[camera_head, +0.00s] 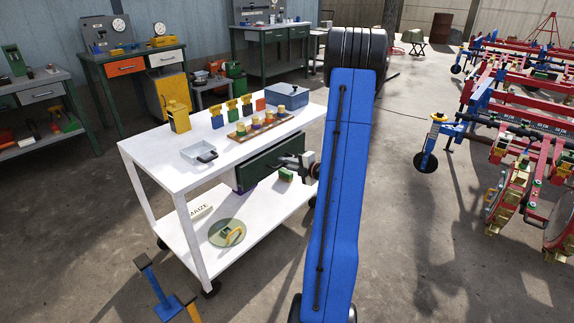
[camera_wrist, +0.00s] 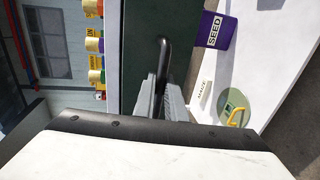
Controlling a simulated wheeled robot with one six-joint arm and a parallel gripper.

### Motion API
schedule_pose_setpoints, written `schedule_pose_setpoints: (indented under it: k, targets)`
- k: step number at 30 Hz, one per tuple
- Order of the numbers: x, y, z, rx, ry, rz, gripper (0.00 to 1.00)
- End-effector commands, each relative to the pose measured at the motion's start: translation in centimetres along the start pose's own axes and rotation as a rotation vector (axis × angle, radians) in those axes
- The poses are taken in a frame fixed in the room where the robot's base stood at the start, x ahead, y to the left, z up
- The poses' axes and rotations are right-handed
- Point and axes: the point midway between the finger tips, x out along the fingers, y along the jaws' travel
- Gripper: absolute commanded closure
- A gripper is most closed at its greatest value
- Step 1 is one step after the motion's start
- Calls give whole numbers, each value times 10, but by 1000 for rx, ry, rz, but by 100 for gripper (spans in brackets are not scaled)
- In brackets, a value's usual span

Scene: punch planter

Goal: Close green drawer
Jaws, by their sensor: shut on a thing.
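The green drawer (camera_head: 272,160) is under the top of the white cart, with its dark green front facing my arm. The same green front fills the upper middle of the wrist view (camera_wrist: 140,40). Its black handle (camera_wrist: 164,50) stands out from the front. My gripper (camera_head: 296,163) is at the drawer front. In the wrist view its grey fingers (camera_wrist: 161,92) are shut on the handle. How far the drawer stands out from the cart is hard to tell from these views.
The white cart (camera_head: 150,153) carries a grey tray (camera_head: 198,152), a blue box (camera_head: 287,93) and several coloured blocks on top. A purple SEED box (camera_wrist: 213,30) and a green disc (camera_head: 227,233) are below. Red and blue machinery (camera_head: 530,120) stands at right.

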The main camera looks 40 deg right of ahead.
Motion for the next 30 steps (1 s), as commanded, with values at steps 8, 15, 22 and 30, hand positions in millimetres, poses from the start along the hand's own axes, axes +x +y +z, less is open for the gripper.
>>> schedule_pose_setpoints:
  k: [8,15,22,30]
  targets:
    - [29,6,-1,0,1,-1,100]
    - [30,6,0,0,1,1,100]
    - [30,6,0,0,1,0,71]
    - [23,6,0,0,-1,0,71]
